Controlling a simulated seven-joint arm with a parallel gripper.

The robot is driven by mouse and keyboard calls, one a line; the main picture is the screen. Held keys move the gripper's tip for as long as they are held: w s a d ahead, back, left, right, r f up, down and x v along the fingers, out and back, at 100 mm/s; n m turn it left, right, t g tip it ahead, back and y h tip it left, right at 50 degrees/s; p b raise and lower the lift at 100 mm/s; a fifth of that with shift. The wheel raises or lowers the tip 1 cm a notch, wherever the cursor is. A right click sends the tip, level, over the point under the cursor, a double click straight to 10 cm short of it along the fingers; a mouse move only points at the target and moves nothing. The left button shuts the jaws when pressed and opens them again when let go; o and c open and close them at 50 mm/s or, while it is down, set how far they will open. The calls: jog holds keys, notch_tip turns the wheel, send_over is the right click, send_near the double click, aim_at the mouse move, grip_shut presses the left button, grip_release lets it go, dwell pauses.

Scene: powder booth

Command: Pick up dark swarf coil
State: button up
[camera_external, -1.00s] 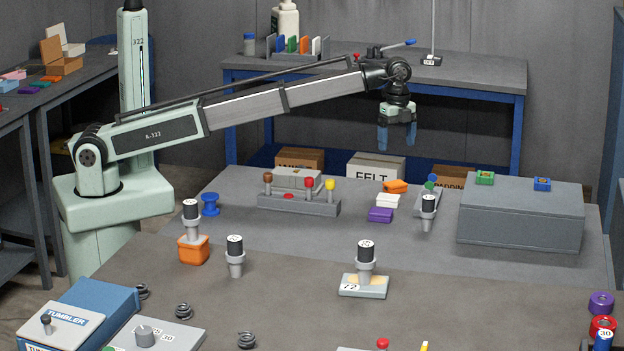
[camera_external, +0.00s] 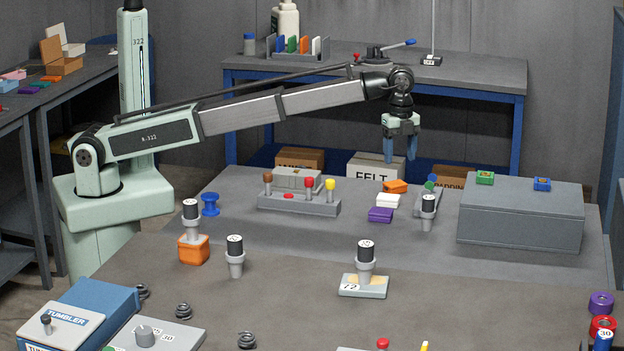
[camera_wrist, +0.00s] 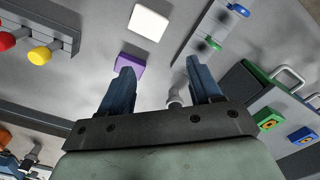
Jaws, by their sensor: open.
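Several dark swarf coils lie on the near left part of the bench in the external view: one coil (camera_external: 142,291) partly behind the blue tumbler box, one coil (camera_external: 183,311) beside the grey plate, and one coil (camera_external: 247,340) at the bottom edge. No coil shows in the wrist view. My gripper (camera_external: 400,158) is open and empty, high above the far part of the bench, well away from the coils. Its two blue fingers (camera_wrist: 159,68) point down, spread apart, in the wrist view.
The blue tumbler box (camera_external: 100,298) and grey plate (camera_external: 160,336) stand near the coils. An orange block (camera_external: 193,250) bears a dark-topped grey cup. A grey case (camera_external: 521,215) stands at right. The purple block (camera_external: 380,215) lies below my gripper. The near middle bench has bare room.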

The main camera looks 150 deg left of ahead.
jog(key=w+d+r+m, duration=0.1)
jog(key=w+d+m, duration=0.2)
jog(key=w+d, duration=1.15)
jog(key=w+d+r+m, duration=0.2)
jog(key=w+d+m, duration=0.1)
jog(key=w+d, duration=1.15)
jog(key=w+d+r+m, duration=0.1)
jog(key=w+d+m, duration=0.1)
jog(key=d, duration=1.2)
jog(key=w+d+r+m, duration=0.1)
jog(key=d, duration=1.2)
jog(key=m, duration=1.2)
send_over(140, 285)
notch_tip(140, 285, down, 13)
jog(key=shift+r, duration=0.1)
jog(key=c, duration=1.1)
